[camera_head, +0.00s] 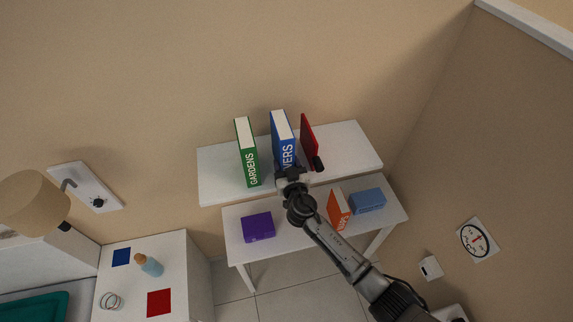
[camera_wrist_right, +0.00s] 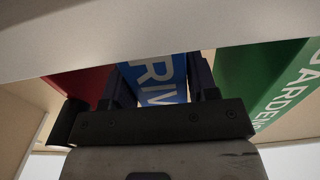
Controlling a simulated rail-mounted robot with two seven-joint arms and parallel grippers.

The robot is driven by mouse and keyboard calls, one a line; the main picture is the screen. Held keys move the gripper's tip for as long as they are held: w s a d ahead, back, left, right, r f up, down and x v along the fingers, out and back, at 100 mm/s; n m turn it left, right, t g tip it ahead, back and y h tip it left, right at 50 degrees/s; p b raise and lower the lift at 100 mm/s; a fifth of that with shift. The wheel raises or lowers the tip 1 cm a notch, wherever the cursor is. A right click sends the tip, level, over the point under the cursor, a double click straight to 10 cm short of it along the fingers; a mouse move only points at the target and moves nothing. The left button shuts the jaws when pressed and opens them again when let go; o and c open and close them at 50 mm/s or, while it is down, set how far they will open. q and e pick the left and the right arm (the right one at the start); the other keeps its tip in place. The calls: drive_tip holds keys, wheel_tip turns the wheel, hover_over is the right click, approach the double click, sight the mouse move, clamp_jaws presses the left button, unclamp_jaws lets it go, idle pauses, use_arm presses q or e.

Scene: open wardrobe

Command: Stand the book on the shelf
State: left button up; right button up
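The blue book (camera_head: 283,140), lettered "RIVERS", stands upright on the white wall shelf (camera_head: 222,167), between a green "GARDENS" book (camera_head: 246,152) and a red upright panel (camera_head: 308,137) with a dark knob. My right gripper (camera_head: 289,170) is at the blue book's front spine. In the right wrist view the blue book (camera_wrist_right: 160,80) fills the space between the two dark fingers (camera_wrist_right: 160,88), which appear to press its sides; their tips are hidden. An orange book (camera_head: 338,209) stands on the white table below. My left gripper is not in view.
The white table (camera_head: 290,238) below also bears a purple box (camera_head: 258,227) and a blue box (camera_head: 367,201). The shelf is bare at its left and right ends. In the wrist view the red panel (camera_wrist_right: 80,85) and green book (camera_wrist_right: 262,85) flank my fingers.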

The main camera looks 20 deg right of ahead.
drive_tip(key=o, duration=0.3)
drive_tip(key=shift+o, duration=0.2)
drive_tip(key=shift+r, duration=0.2)
drive_tip(key=shift+s+f, duration=0.15)
drive_tip(key=shift+s, duration=0.15)
drive_tip(key=s+a+b, duration=0.1)
drive_tip(key=s, duration=1)
drive_tip(key=shift+s+a+b, duration=0.15)
drive_tip(key=shift+a+b, duration=0.1)
drive_tip(key=shift+b, duration=0.05)
